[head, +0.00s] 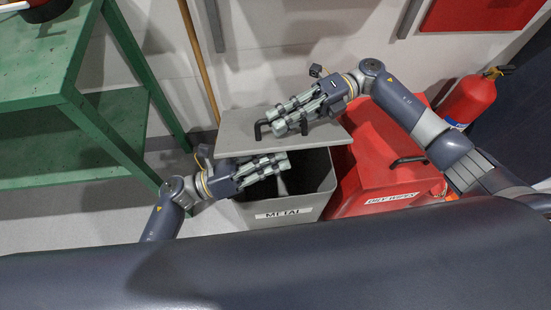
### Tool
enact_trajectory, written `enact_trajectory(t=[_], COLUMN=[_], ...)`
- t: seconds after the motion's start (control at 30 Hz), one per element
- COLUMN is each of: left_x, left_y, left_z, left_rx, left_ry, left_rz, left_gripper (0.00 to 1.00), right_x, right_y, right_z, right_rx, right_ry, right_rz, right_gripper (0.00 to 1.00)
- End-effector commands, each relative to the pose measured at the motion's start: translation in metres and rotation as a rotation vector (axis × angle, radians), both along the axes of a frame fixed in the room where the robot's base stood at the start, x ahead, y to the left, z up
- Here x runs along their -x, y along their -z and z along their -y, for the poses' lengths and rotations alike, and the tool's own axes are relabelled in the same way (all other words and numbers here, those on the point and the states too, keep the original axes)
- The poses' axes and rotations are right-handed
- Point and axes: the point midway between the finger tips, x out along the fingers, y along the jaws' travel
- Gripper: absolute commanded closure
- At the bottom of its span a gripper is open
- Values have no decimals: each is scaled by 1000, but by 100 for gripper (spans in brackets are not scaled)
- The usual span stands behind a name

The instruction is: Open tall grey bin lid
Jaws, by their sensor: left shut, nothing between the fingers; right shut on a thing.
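The tall grey bin (318,196) stands in the middle, with a label reading METAL on its front. Its grey lid (235,136) is raised at the back, and the dark inside of the bin shows below it. A dark handle (260,128) sits on the lid. My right gripper (275,121) is over the lid, shut on the handle, with its fingers covering part of it. My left gripper (284,161) is shut and empty, at the bin's open mouth below the lid's front edge.
A red bin (370,148) with a dark handle and a label stands right beside the grey bin. A red fire extinguisher (468,100) is behind it at right. A green metal table (55,60) with a lower shelf is at left. A wooden pole (200,62) leans at the back wall.

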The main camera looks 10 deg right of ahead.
Motion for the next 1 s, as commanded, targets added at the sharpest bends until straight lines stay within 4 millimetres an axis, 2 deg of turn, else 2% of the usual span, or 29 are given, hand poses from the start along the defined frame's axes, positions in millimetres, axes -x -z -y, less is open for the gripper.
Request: enact_trajectory(t=[0.17,0.37,0.4,0.43,0.83,1.0], left_x=[-7,-9,-9,-9,-9,-9], left_y=[-14,-17,-17,-17,-19,-18], left_z=[0,0,0,0,0,0], left_rx=[1,6,7,8,10,9], left_ry=[1,-3,-4,-4,-4,-3], left_rz=[3,3,3,4,7,7], left_gripper=[100,100,100,100,100,100], right_x=[0,1,1,1,2,-4], right_y=[0,1,2,2,3,2], right_z=[0,0,0,0,0,12], right_rx=[0,3,3,5,5,7], right_ry=[1,-2,-3,-3,-6,-1], right_rz=[0,-1,-2,-3,-3,-3], right_gripper=[100,100,87,80,80,80])
